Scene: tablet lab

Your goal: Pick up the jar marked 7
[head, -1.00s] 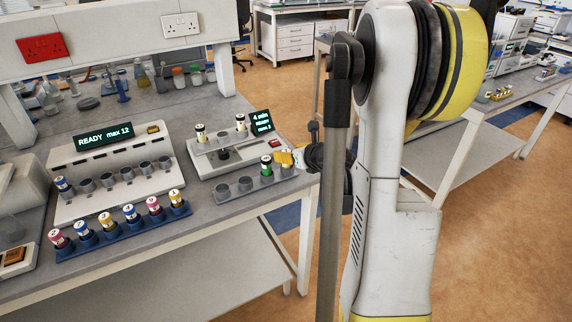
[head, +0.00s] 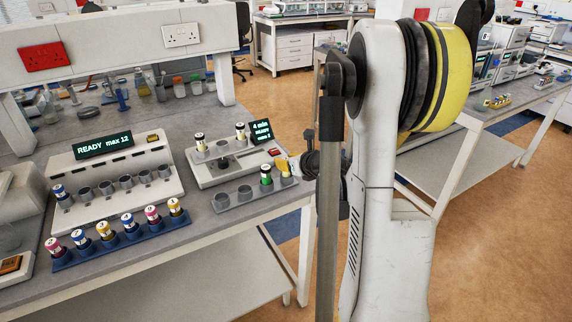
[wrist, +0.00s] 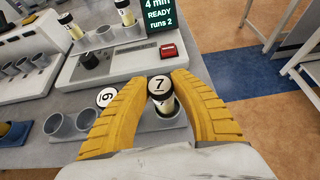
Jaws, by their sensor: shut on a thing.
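The jar marked 7 (wrist: 159,86) has a white lid with a black ring and a pale yellow body. It stands at the right-end cup of a grey rack (wrist: 144,136) in the wrist view. My gripper (wrist: 160,92) has its yellow fingers closed around this jar, one on each side. The jar's base is at the cup's mouth; I cannot tell whether it is lifted. In the head view my gripper (head: 283,166) is at the rack's right end, and the jar is mostly hidden there.
A green-banded jar (head: 266,175) stands in the neighbouring cup, close to my left finger. Two empty cups are further left. Behind is a device (head: 208,180) with two jars and a small screen (head: 261,131). A blue rack (head: 125,243) holds several jars.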

